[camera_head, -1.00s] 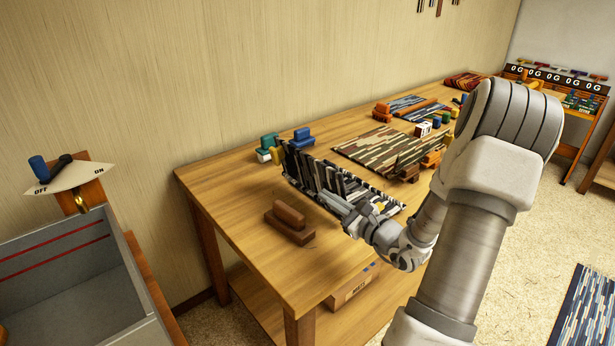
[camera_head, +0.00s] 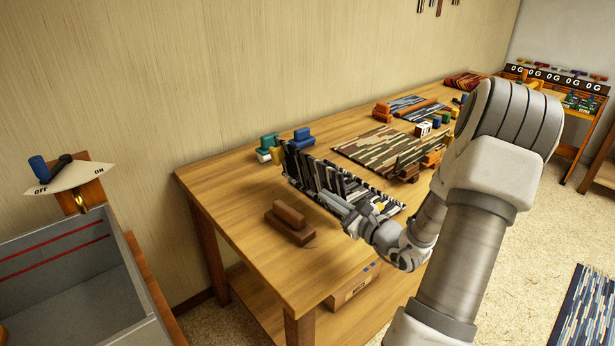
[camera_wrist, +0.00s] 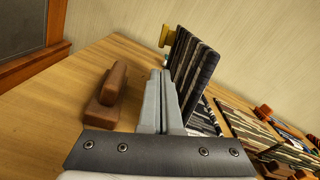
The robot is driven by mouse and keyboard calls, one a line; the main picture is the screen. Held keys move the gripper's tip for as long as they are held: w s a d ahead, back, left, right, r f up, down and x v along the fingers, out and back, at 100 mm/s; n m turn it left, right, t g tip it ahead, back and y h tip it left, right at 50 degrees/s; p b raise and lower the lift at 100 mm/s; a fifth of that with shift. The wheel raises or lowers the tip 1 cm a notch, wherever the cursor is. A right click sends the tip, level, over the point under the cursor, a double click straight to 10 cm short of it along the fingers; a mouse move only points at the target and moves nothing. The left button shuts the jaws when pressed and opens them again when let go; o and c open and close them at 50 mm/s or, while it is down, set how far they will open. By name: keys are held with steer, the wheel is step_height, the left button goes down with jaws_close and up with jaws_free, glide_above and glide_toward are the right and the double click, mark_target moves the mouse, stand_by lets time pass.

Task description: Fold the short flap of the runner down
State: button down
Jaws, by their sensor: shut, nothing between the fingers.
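The runner (camera_head: 372,196) is a black, grey and white striped textile on the wooden table. Its short flap (camera_head: 302,170) stands up at the left end. In the wrist view the raised flap (camera_wrist: 195,68) is just right of my fingers and leans a little. My gripper (camera_head: 328,198) is low over the table on the near side of the flap. In the wrist view my gripper (camera_wrist: 160,95) has its two grey fingers together with nothing between them. I cannot tell whether the fingers touch the flap. My forearm hides part of the runner.
A brown wooden block with a handle (camera_head: 289,222) sits left of my gripper; it also shows in the wrist view (camera_wrist: 108,92). Teal and blue blocks (camera_head: 303,137) stand behind the flap. A green-brown striped runner (camera_head: 375,148) lies farther back.

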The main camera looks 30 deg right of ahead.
steer(key=d, duration=0.1)
steer(key=d+r+p, duration=0.1)
steer(key=d, duration=0.1)
steer(key=shift+w+r, duration=0.1)
steer(key=shift+w, duration=0.1)
steer(key=shift+w+d+r, duration=0.1)
steer(key=shift+d+r, duration=0.1)
steer(key=shift+d, duration=0.55)
steer(key=shift+w+d+r, duration=0.1)
steer(key=shift+d+r, duration=0.05)
steer(key=shift+d, duration=0.65)
steer(key=shift+w+d+f, duration=0.1)
steer(key=shift+w+d, duration=0.05)
steer(key=shift+d, duration=0.65)
steer(key=shift+w+d, duration=0.1)
steer(key=shift+d, duration=0.7)
